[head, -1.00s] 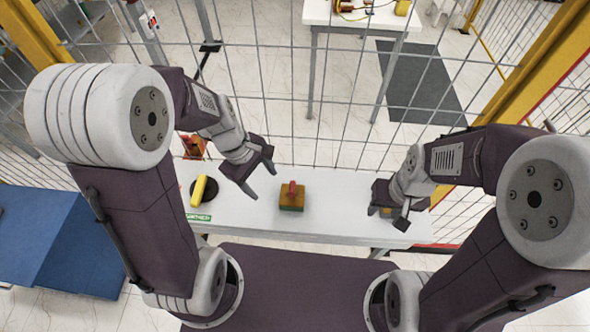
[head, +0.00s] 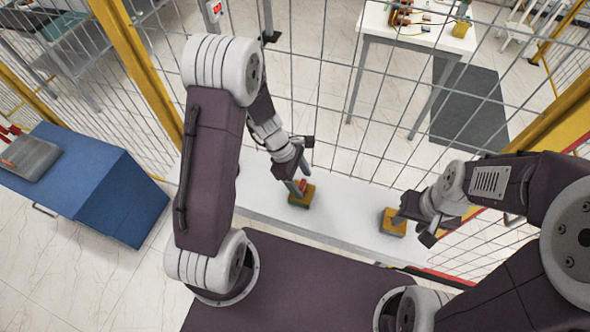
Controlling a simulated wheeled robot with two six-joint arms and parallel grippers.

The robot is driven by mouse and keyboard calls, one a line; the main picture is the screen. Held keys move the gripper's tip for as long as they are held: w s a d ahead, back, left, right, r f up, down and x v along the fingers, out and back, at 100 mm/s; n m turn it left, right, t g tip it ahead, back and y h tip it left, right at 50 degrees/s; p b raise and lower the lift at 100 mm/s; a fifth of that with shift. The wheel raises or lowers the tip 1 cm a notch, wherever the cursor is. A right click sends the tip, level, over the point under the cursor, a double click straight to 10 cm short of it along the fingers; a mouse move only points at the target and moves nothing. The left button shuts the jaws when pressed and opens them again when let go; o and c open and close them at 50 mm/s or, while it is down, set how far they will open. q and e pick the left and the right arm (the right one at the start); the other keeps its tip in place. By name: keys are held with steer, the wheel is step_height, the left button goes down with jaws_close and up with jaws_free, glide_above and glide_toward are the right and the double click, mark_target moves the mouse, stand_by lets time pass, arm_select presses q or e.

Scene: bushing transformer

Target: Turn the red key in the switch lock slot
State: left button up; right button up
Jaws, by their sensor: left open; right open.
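A red key (head: 302,184) stands up from a small yellow and green switch block (head: 303,198) on the white bench. My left gripper (head: 300,181) is open, pointing down at the key. Its fingers are right at the key and partly cover it; I cannot tell whether they touch it. My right gripper (head: 415,226) is open, beside a second yellow block (head: 392,224) at the bench's right part, and partly covers it.
The white bench (head: 340,222) is clear between the two blocks. A wire mesh fence (head: 350,140) stands behind it. A blue cabinet (head: 90,175) is on the left. A white table (head: 420,35) with small items stands beyond the fence.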

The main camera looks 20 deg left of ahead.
arm_select(q)
step_height(320, 180, down, 2)
steer(key=shift+f, duration=0.1)
arm_select(e)
steer(key=shift+a+f, duration=0.1)
steer(key=shift+a, duration=0.25)
arm_select(q)
steer(key=shift+d, duration=0.15)
arm_select(e)
steer(key=shift+d, duration=0.1)
